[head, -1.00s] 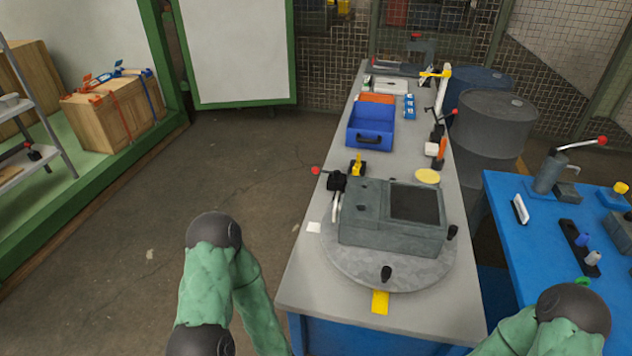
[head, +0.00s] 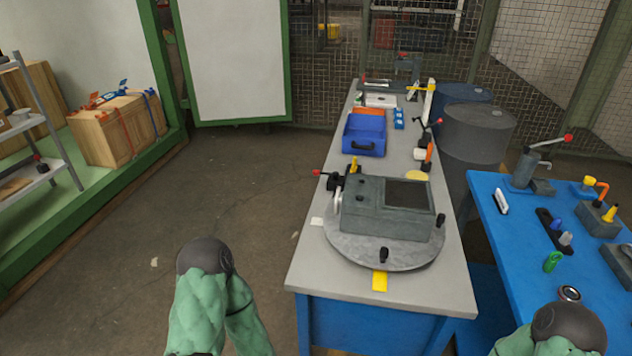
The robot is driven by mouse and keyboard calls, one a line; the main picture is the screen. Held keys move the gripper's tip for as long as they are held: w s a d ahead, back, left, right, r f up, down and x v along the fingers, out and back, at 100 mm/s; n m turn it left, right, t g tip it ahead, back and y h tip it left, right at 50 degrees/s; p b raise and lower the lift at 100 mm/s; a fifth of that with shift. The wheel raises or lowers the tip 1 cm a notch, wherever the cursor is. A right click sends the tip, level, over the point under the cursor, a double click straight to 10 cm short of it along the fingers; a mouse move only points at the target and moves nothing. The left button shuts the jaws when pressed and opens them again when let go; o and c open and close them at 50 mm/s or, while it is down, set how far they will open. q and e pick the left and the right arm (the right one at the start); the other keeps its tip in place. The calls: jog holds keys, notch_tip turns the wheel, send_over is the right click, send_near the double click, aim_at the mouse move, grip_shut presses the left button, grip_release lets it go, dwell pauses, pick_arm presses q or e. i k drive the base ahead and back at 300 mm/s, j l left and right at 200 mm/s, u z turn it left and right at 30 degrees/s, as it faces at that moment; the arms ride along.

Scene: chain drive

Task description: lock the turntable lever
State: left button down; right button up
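The grey round turntable (head: 345,250) lies on the grey-topped bench and carries a dark grey gearbox-like housing (head: 375,222). Black knobs stand on the turntable's rim, one at the front (head: 384,255) and one at the right (head: 441,220). A lever with a red knob (head: 316,172) sticks out to the left from a black mount (head: 335,182) behind the housing's left end. Whether it is the turntable's lever, and whether it is locked, I cannot tell. A yellow tab (head: 380,282) lies at the turntable's front edge. Neither gripper shows; only parts of my green-sleeved arms do.
A blue bin (head: 364,135) stands farther back on the bench (head: 325,270). A blue table (head: 510,240) on the right holds a lever press (head: 527,168) and several small tools. Dark drums (head: 477,135) stand behind. The floor left of the bench is clear.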

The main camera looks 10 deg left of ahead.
aim_at(334, 175)
jog(key=z, duration=2.15)
jog(key=k+j, duration=0.2)
jog(key=j, duration=0.3)
jog(key=k+j, duration=0.25)
jog(key=j, duration=0.25)
jog(key=k+j, duration=0.2)
jog(key=j, duration=0.3)
jog(key=k+j, duration=0.2)
jog(key=j, duration=0.3)
jog(key=k+j, duration=0.25)
jog(key=j, duration=0.25)
jog(key=k+j, duration=0.2)
jog(key=j, duration=0.3)
jog(key=k+j, duration=0.25)
jog(key=j, duration=0.25)
jog(key=k+j, duration=0.2)
jog(key=j, duration=0.3)
